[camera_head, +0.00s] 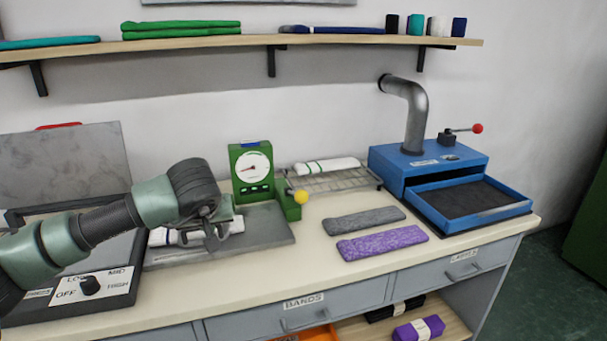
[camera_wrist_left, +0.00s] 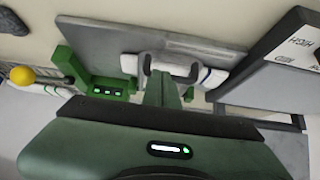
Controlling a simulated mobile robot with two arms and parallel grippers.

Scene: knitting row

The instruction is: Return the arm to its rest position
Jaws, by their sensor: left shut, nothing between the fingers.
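My left arm comes in from the left in the head view. Its gripper (camera_head: 213,232) is low over the grey plate (camera_head: 262,226) of the green gauge device (camera_head: 252,170). A white folded knit with dark stripes (camera_head: 163,237) lies on that plate, partly hidden by my gripper. In the left wrist view the shut fingers (camera_wrist_left: 170,72) are in front of the white knit (camera_wrist_left: 213,77); whether they touch it I cannot tell. The fingers are empty. My right gripper is not in view.
A heater press with a dial (camera_head: 90,286) stands at the left. A wire rack (camera_head: 340,181) holds a white roll with green stripes. Grey (camera_head: 364,221) and purple (camera_head: 382,243) knits lie on the bench. A blue machine with an open drawer (camera_head: 470,200) stands right. A shelf (camera_head: 260,42) runs above.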

